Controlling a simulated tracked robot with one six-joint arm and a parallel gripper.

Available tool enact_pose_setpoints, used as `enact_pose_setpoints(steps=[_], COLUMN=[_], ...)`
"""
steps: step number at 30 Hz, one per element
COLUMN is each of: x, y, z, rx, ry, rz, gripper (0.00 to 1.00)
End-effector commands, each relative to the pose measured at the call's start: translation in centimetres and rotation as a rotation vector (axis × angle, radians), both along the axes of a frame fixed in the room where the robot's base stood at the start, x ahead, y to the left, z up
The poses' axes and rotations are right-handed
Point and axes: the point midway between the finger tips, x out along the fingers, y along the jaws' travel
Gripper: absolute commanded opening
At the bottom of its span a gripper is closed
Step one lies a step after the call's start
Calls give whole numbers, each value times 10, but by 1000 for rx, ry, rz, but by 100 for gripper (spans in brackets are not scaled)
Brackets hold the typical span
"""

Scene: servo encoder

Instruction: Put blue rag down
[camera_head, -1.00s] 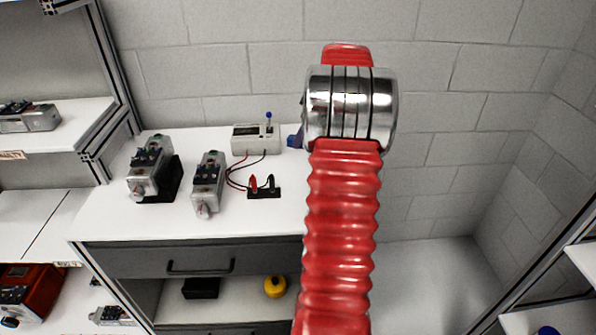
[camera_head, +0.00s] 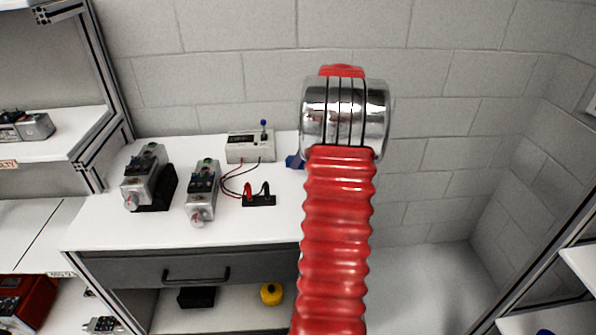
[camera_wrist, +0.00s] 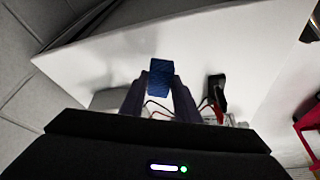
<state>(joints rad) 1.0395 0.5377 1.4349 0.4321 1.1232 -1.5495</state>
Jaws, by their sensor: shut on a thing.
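The blue rag (camera_wrist: 161,72) shows in the wrist view between the fingertips of my gripper (camera_wrist: 160,92), which is shut on it. The white bench top lies behind the rag in that view; I cannot tell whether the rag touches it. In the head view a small piece of blue (camera_head: 294,161) shows at the left edge of my red arm, over the right side of the bench top (camera_head: 240,225). My arm hides the gripper and most of that area in the head view.
Two servo units (camera_head: 145,180) (camera_head: 203,192) stand on the bench's left half. A beige meter box (camera_head: 250,146) and a black block with red and black plugs (camera_head: 259,199) sit nearer my arm, with loose wires between. A wall rises behind.

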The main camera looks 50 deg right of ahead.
Motion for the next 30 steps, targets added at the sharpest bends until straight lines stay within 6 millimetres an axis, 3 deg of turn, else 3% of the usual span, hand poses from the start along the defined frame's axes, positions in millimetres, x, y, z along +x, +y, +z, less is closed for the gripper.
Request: enact_pose_setpoints(steps=[11, 23, 24, 30], x=[-1, -1, -1, -1], y=[0, -1, -1, -1], z=[-46, -50, -50, -50], rx=[3, 1, 1, 1], ry=[1, 0, 0, 0], rz=[-2, -3, -2, -3], gripper=[4, 4, 30, 44])
